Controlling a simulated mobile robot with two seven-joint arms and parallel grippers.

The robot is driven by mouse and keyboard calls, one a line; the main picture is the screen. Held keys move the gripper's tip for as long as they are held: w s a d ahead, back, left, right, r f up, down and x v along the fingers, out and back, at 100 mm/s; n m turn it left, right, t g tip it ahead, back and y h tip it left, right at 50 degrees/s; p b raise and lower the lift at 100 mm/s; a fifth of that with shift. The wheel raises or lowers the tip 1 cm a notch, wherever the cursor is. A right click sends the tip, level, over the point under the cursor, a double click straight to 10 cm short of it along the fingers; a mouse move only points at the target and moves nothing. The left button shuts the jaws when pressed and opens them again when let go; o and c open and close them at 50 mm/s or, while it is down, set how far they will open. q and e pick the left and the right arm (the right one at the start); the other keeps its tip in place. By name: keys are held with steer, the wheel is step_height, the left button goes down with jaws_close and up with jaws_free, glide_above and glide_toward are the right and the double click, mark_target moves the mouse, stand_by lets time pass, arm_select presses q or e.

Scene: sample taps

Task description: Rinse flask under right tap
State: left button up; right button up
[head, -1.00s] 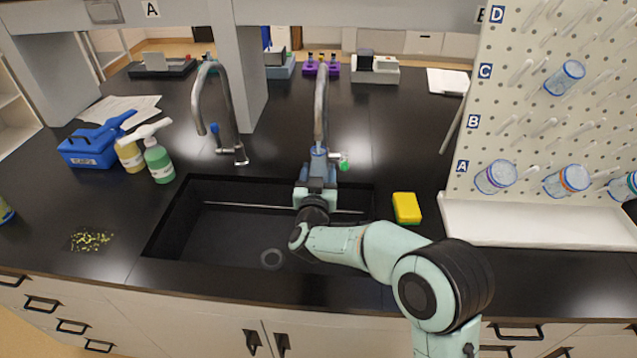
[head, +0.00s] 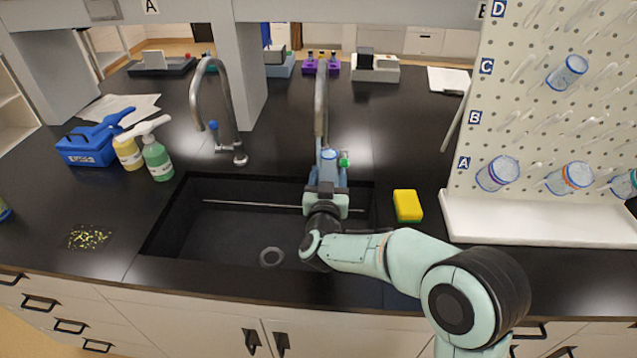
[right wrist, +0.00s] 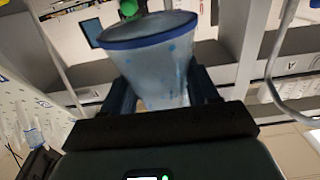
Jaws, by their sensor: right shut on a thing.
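My right gripper (head: 327,184) is shut on a flask (head: 328,163) below the right tap (head: 320,95), above the back edge of the sink. In the right wrist view the flask (right wrist: 155,65) is clear and bluish with a blue rim, between the two dark fingers (right wrist: 160,92). The right tap's green-marked handle (head: 344,160) is just beside the flask; a green part (right wrist: 128,8) also shows beyond the rim. I cannot tell whether water runs. The left tap (head: 215,110) has a blue-marked handle. My left gripper is not in view.
Spray bottles (head: 157,157) and a blue box (head: 88,148) stand left. A pegboard (head: 550,95) with glassware is at right.

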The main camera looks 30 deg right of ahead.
steer(key=shift+s+d, duration=0.25)
steer(key=shift+s, duration=0.75)
steer(key=s+d+r, duration=0.1)
steer(key=s+r, duration=0.2)
steer(key=s, duration=0.4)
steer(key=shift+d+p, duration=0.3)
steer(key=shift+r, duration=0.1)
steer(key=shift+o, duration=1)
steer(key=shift+c, duration=1.4)
steer(key=shift+w, duration=0.1)
